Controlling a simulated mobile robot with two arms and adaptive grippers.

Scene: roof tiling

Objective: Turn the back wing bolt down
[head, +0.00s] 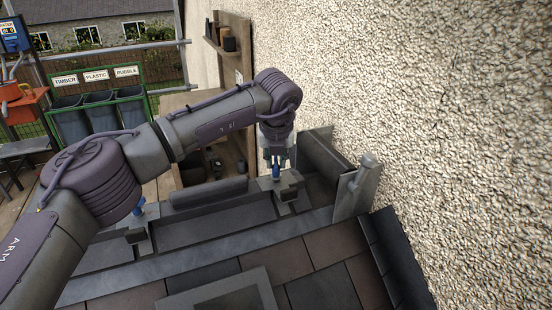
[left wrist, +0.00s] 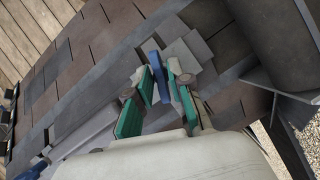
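The back wing bolt (head: 276,172) is blue and stands on a grey clamp block (head: 290,192) near the rough wall in the head view. My left gripper (head: 276,160) points down right over it. In the left wrist view the blue wing (left wrist: 157,76) lies between the green-padded fingertips of my left gripper (left wrist: 160,84). The fingers are close to it on both sides, but I cannot tell whether they press on it. A second blue wing bolt (head: 138,208) stands on another clamp to the left, partly behind my arm. My right gripper is not in view.
Slate tiles (head: 325,236) cover the roof in front. The pebbled wall (head: 430,110) rises close on the right, with a grey upright bracket (head: 356,190) beside the clamp. Labelled bins (head: 100,118) and a wooden shelf (head: 232,50) stand behind.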

